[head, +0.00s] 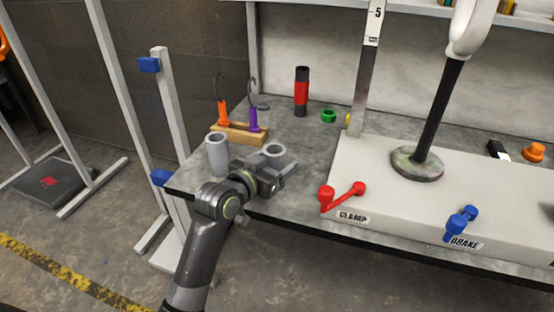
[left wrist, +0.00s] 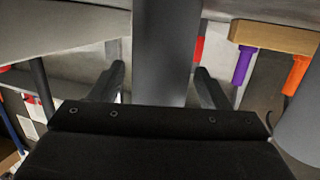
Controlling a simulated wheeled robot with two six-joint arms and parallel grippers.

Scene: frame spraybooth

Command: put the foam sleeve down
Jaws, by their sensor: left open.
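A grey foam sleeve (head: 273,150), a hollow upright tube, stands at the front left part of the grey bench. My left gripper (head: 274,174) is around it with the jaws open. In the left wrist view the sleeve (left wrist: 166,50) lies between the two fingers (left wrist: 160,88), with a gap on each side. The sleeve's lower part is hidden behind the gripper in the head view. A second grey cylinder (head: 217,155) stands upright to the left, near the bench corner. My right gripper is not in view.
A wooden block (head: 240,133) with an orange-handled tool (head: 222,112) and a purple-handled tool (head: 253,120) lies just behind. A red and black cylinder (head: 301,92) and a green ring (head: 328,116) stand farther back. A white fixture with a red clamp lever (head: 342,196) is at right.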

